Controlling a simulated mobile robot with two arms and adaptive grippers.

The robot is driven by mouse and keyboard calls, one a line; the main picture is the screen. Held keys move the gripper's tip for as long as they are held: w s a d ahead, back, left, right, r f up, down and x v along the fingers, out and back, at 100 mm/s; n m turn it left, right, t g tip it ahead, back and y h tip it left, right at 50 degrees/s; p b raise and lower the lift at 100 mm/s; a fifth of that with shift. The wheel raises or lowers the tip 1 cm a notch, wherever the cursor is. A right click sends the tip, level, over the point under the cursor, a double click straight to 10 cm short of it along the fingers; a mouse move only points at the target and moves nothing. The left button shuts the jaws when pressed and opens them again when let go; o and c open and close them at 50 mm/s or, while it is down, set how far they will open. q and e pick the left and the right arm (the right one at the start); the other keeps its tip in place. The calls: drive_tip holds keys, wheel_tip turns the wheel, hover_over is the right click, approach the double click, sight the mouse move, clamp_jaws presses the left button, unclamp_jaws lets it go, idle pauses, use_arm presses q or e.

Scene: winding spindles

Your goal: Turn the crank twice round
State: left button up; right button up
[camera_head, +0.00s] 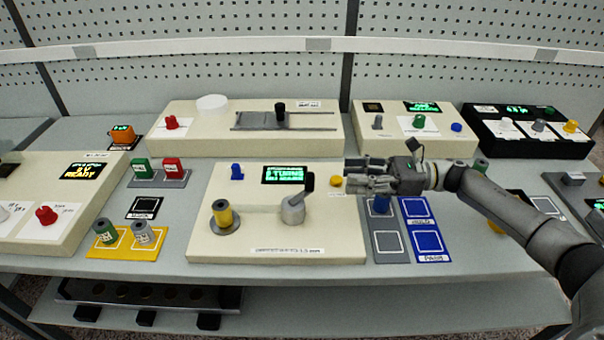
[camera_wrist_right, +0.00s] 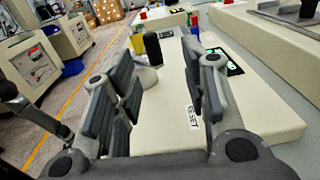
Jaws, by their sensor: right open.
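The crank has a grey hub (camera_head: 293,210) on a cream winding box (camera_head: 270,235). Its upright black handle (camera_head: 308,182) stands above the hub, toward its back right. A yellow spool (camera_head: 223,215) sits on the spindle at the box's left. My right gripper (camera_head: 352,173) points left over the box's right edge, right of the handle and apart from it. In the right wrist view, its open fingers (camera_wrist_right: 165,65) are empty, and the black handle (camera_wrist_right: 152,47) shows beyond them, between the fingers. My left gripper is out of view.
A green-lit display (camera_head: 284,174), a blue knob (camera_head: 237,172) and a yellow button (camera_head: 336,181) are on the box. Another cream box (camera_head: 245,135) stands behind.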

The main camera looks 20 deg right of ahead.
sight(311, 174)
drive_tip(key=shift+s+a+r, duration=0.1)
drive_tip(key=shift+s+r, duration=0.05)
drive_tip(key=shift+s, duration=0.05)
drive_tip(key=shift+s+a+r+p, duration=0.15)
drive_tip(key=shift+a+r+p, duration=0.1)
drive_tip(key=shift+a+p, duration=0.25)
drive_tip(key=shift+s+a+r+p, duration=0.1)
drive_tip(key=shift+a+r+p, duration=0.15)
drive_tip(key=shift+a, duration=0.3)
drive_tip(key=p+x, duration=0.1)
drive_tip(key=x, duration=0.2)
drive_tip(key=shift+w+a, duration=0.1)
drive_tip(key=shift+w, duration=0.05)
drive_tip(key=p+x, duration=0.1)
drive_tip(key=x, duration=0.2)
drive_tip(key=shift+w+f, duration=0.1)
drive_tip(key=shift+f, duration=0.05)
drive_tip(key=shift+p+x, duration=0.45)
drive_tip(key=shift+x, duration=0.35)
drive_tip(key=shift+a+f, duration=0.2)
drive_tip(key=shift+c, duration=0.8)
drive_tip(key=c, duration=0.5)
clamp_jaws()
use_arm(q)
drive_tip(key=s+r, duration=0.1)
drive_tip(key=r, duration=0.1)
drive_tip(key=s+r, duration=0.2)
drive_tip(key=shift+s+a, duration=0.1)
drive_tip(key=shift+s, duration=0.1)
